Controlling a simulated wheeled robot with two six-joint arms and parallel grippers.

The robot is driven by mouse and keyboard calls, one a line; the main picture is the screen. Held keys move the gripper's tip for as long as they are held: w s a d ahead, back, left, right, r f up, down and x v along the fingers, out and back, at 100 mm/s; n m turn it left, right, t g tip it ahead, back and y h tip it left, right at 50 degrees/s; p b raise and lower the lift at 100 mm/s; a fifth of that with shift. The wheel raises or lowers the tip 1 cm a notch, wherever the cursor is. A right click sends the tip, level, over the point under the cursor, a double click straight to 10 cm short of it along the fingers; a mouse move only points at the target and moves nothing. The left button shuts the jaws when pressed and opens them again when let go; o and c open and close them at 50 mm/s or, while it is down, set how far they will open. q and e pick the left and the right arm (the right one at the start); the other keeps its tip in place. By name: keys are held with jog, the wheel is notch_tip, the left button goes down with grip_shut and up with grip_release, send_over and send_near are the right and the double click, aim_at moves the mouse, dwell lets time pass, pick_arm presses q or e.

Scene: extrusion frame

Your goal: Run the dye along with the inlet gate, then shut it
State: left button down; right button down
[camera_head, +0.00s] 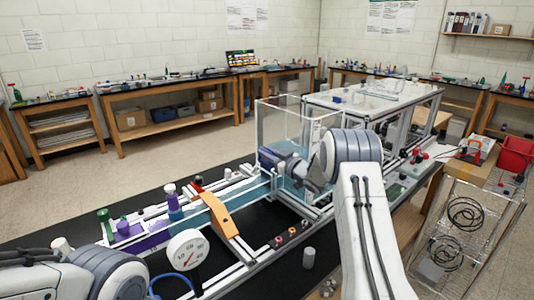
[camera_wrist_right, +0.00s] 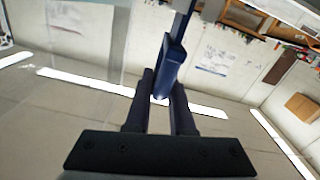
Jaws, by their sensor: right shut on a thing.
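My right gripper (camera_head: 282,163) is at the near side of the clear tank (camera_head: 275,120) at the head of the channel. In the right wrist view my right gripper (camera_wrist_right: 164,88) is shut on a dark blue handle (camera_wrist_right: 172,65), which looks like the inlet gate's. A thin bar rises from it; the rest of the gate is hidden. Purple dye (camera_head: 150,241) lies in the channel's left end, with pale blue water (camera_head: 240,195) toward the tank. A purple-and-white bottle (camera_head: 171,197) stands upright at the channel. My left gripper is out of view; only its arm shows.
An orange bridge-like piece (camera_head: 220,215) spans the channel. A round white dial gauge (camera_head: 187,250) stands in front. Small coloured knobs (camera_head: 291,233) and a grey cylinder (camera_head: 309,257) are on the black bench top. A wire rack (camera_head: 465,235) stands at right.

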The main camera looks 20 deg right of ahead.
jog(key=shift+d, duration=0.1)
notch_tip(320, 180, down, 3)
jog(key=b, duration=0.2)
jog(key=shift+r+b, duration=0.2)
jog(key=shift+b, duration=0.1)
jog(key=c, duration=0.8)
grip_release()
jog(key=shift+s, duration=0.1)
